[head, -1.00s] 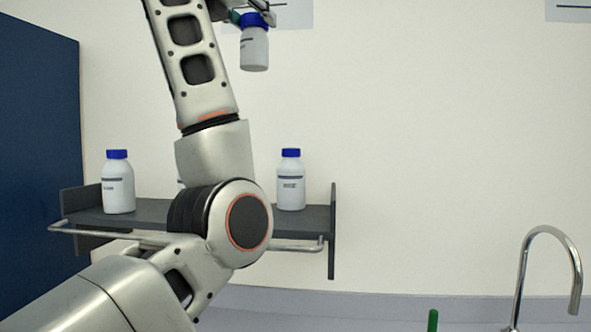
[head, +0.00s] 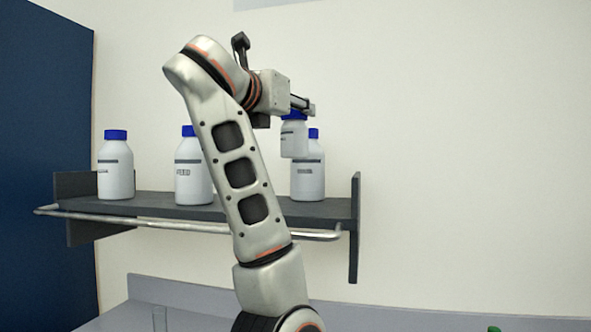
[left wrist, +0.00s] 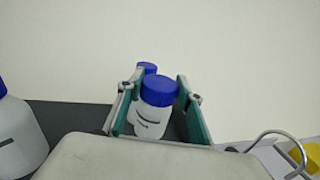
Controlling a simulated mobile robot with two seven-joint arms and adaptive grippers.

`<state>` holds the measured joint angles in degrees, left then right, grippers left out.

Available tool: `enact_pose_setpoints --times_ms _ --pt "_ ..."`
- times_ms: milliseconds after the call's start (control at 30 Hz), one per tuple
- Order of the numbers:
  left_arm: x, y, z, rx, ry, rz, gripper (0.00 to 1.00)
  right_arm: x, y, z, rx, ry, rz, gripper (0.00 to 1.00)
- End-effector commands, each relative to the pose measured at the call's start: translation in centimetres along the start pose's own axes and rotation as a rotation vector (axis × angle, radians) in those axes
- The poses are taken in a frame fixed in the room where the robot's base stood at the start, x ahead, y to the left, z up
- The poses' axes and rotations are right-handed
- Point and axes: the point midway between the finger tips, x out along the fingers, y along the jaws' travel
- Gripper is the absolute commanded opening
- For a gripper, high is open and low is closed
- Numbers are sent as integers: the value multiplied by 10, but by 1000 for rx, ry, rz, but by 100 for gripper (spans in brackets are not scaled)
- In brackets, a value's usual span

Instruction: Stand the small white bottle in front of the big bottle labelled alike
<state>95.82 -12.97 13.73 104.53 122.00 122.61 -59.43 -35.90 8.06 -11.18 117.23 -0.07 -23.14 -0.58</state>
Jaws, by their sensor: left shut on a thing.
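My left gripper (head: 302,107) is shut on the small white bottle (head: 294,142) near its blue cap. The small bottle hangs upright, its base above the shelf, overlapping the upper left of the right big bottle (head: 310,183) in the head view. The middle big bottle (head: 192,176) and left big bottle (head: 115,172) stand on the shelf. In the left wrist view the small bottle (left wrist: 150,122) sits between the green-padded fingers (left wrist: 159,100), with a big bottle's blue cap (left wrist: 147,68) just behind. The label text is too small to read. My right gripper is not in view.
The dark shelf (head: 150,205) has a metal rail (head: 180,226) along its front and an upright end panel (head: 355,225) close to the right big bottle. A blue panel (head: 45,170) stands at the left. Shelf space shows between the left and middle bottles.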

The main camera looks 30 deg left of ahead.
Motion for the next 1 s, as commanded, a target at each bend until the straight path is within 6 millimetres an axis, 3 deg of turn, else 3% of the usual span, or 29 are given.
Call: enact_pose_setpoints --times_ms 33,200,467,700,1000 --pt "3 -1 -18 0 5 0 8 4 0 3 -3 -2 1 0" --pt "2 0 -48 0 3 0 8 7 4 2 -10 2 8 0" --pt "0 0 -64 1 0 0 8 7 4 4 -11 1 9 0" --pt "2 0 -99 -1 4 0 8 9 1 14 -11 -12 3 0" --pt "0 0 -101 0 -1 0 8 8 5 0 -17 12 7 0"
